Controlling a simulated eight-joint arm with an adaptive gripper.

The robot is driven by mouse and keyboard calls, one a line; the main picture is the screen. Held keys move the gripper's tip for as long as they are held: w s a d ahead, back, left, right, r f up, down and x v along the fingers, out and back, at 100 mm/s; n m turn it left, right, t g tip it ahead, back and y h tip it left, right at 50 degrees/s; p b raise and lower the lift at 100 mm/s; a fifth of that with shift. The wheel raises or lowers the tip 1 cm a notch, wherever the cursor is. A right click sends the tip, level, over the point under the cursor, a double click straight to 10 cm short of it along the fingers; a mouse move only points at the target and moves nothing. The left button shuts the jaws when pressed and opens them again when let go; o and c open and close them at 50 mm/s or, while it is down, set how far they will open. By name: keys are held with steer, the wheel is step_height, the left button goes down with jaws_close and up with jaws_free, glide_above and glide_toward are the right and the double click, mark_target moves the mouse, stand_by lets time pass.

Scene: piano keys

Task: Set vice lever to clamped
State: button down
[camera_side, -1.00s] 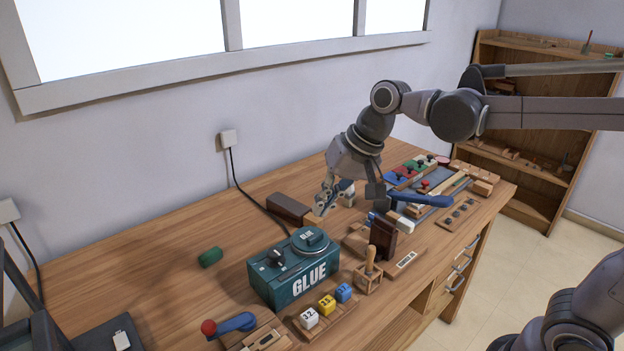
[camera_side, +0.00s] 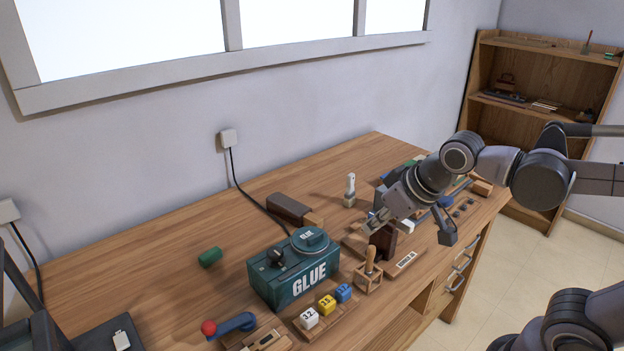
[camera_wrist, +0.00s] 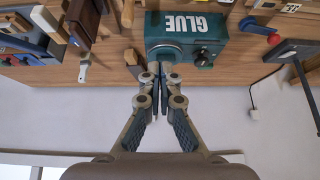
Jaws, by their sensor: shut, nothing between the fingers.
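A blue lever, which looks like the vice lever, is mostly hidden behind my arm in the side view; a small blue part (camera_side: 445,202) shows. A dark brown upright block (camera_side: 383,241) stands on a wooden base in the side view. My gripper (camera_side: 370,229) is just above and left of that block, tilted down to the left. The wrist view shows my gripper (camera_wrist: 159,85) shut and empty. The lever's exact setting is hidden.
A teal GLUE box (camera_side: 293,270) stands left of my gripper. A wooden-handled stick (camera_side: 370,263) rises from a small holder near it. A red-tipped blue lever (camera_side: 232,325) is at the front left. A brush (camera_side: 350,190) stands behind. The table's left back is mostly clear.

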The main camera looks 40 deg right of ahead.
steer(key=w+a+r+g, duration=0.1)
steer(key=w+a+r, duration=0.1)
steer(key=w+a, duration=0.4)
steer(key=m+g, duration=0.1)
glide_above(229, 322)
steer(key=w+a, duration=0.2)
steer(key=a, duration=0.2)
step_height(229, 322, down, 5)
steer(key=shift+g+h, duration=0.3)
steer(key=shift+s+f, duration=0.1)
steer(key=shift+f, duration=5.45)
